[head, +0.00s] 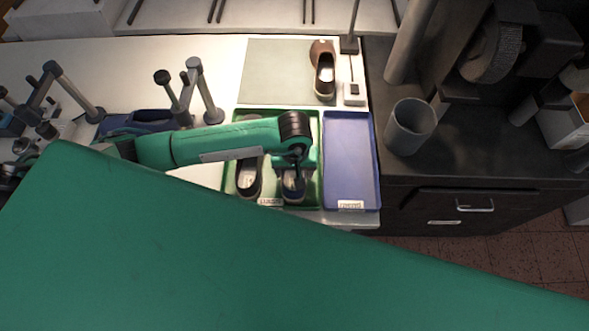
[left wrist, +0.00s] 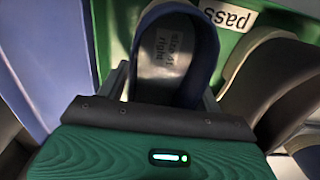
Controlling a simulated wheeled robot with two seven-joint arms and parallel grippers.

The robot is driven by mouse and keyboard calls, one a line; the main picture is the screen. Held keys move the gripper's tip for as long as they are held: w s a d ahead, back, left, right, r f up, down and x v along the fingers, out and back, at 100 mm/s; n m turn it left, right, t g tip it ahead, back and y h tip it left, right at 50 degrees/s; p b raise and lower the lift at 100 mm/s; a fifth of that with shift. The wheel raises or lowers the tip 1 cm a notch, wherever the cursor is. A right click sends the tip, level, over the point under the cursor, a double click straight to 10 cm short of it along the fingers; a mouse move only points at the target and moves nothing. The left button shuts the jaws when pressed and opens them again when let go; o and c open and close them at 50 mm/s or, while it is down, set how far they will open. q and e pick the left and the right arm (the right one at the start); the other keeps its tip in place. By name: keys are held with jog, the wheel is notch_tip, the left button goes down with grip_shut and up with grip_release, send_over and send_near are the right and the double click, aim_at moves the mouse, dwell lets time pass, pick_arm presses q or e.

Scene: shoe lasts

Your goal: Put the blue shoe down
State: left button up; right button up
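The blue shoe (head: 292,187) is in the right half of the green tray (head: 319,150), beneath my left gripper (head: 291,168). My right gripper is not in view.
An empty blue tray (head: 350,160) lies right of the green one. A brown shoe (head: 323,70) sits on the grey-green mat (head: 270,70) behind. Clamp stands (head: 200,90) are at left, a grey cup (head: 409,127) at right. My green arm covers the front.

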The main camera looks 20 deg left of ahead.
pick_arm(q)
jog(key=o, duration=0.3)
jog(key=shift+w, duration=0.1)
jog(key=shift+r+p, duration=0.3)
jog(key=shift+p, duration=0.05)
jog(key=shift+r+b, duration=2.6)
jog(key=shift+r, duration=3.25)
